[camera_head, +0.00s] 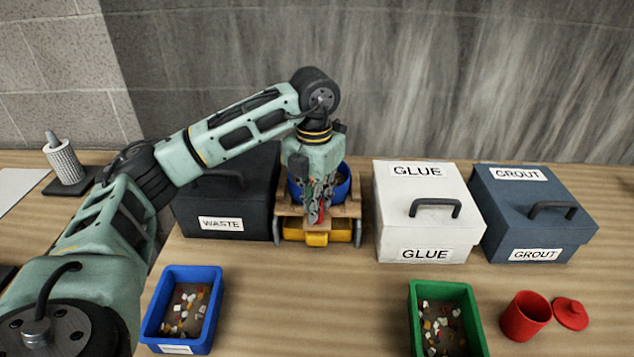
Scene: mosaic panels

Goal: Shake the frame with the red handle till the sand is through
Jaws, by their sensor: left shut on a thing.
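A wooden frame (347,209) sits on a small stand between the black and white boxes. A round blue sieve or bowl (343,188) stands in it, partly hidden behind my gripper. A yellow tray (317,238) is under the frame. My left gripper (318,208) points down in front of the blue sieve and is shut on the red handle (313,215), of which only a little shows between the fingers. Whether sand is left in the sieve is hidden. My right gripper is not in view.
A black WASTE box (221,224) stands left, a white GLUE box (425,230) and a blue GROUT box (537,225) right. In front are a blue bin (153,325) and a green bin (417,296) of chips, and a red pot (525,316) with its lid (570,313) beside it. The table's front middle is clear.

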